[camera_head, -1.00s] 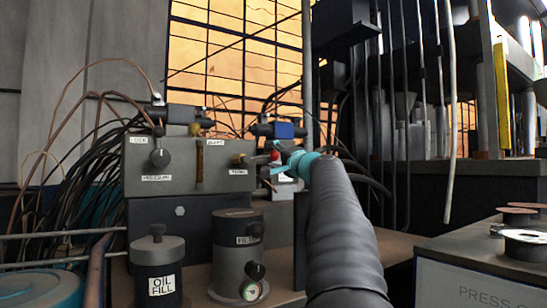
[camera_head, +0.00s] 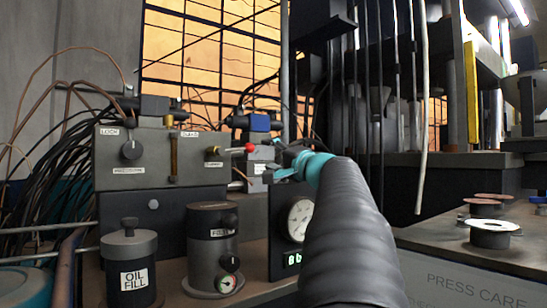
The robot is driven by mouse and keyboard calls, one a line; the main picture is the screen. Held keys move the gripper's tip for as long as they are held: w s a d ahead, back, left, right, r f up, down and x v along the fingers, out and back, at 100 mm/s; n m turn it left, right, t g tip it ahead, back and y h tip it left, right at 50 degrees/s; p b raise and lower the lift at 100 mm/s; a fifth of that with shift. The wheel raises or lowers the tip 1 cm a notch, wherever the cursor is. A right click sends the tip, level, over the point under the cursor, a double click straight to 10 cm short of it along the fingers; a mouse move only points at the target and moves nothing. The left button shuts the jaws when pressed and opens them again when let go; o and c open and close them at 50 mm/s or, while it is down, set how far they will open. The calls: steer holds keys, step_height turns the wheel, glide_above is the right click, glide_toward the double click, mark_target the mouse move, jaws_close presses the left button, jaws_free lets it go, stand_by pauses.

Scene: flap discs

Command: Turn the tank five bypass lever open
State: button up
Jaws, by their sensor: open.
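A small lever with a red ball knob (camera_head: 249,147) sticks out to the right from the side of the grey valve block (camera_head: 160,157). A small label beside its base (camera_head: 213,164) is too small to read surely. My gripper (camera_head: 270,175), with teal parts, is just right of and below the red knob, apart from it in the picture. It is open and appears empty; its fingertips are small and partly merge with the grey fitting (camera_head: 262,157) behind. My dark arm hides what lies behind it.
A round gauge (camera_head: 299,220) and a lit display (camera_head: 292,260) stand beneath my gripper. The oil fill can (camera_head: 130,262) and a filter canister (camera_head: 212,245) stand in front of the block. A press care cabinet (camera_head: 470,285) with discs on top is at right.

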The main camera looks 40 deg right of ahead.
steer(key=shift+s, duration=0.4)
steer(key=c, duration=0.5)
steer(key=shift+d+r+p, duration=0.15)
steer(key=shift+r+p, duration=0.2)
steer(key=shift+p, duration=0.15)
steer(key=c, duration=0.4)
steer(key=r+p, duration=0.1)
steer(key=r, duration=0.1)
steer(key=r+n+p, duration=0.1)
steer(key=r+p, duration=0.1)
steer(key=d+r+n+p, duration=0.1)
steer(key=r, duration=0.1)
steer(key=shift+s+r, duration=0.2)
steer(key=shift+s, duration=0.1)
jaws_close()
step_height(320, 180, up, 2)
steer(key=n+g+p, duration=0.3)
steer(key=n+p, duration=0.2)
steer(key=n, duration=0.6)
glide_above(237, 149)
steer(key=s+d, duration=0.3)
steer(key=d, duration=0.2)
steer(key=shift+w+a+f+b, duration=0.15)
steer(key=shift+f+b, duration=0.35)
steer(key=shift+f, duration=0.5)
steer(key=shift+s+a+f+b, duration=0.1)
steer(key=shift+a+f+b, duration=0.25)
steer(key=shift+f, duration=0.6)
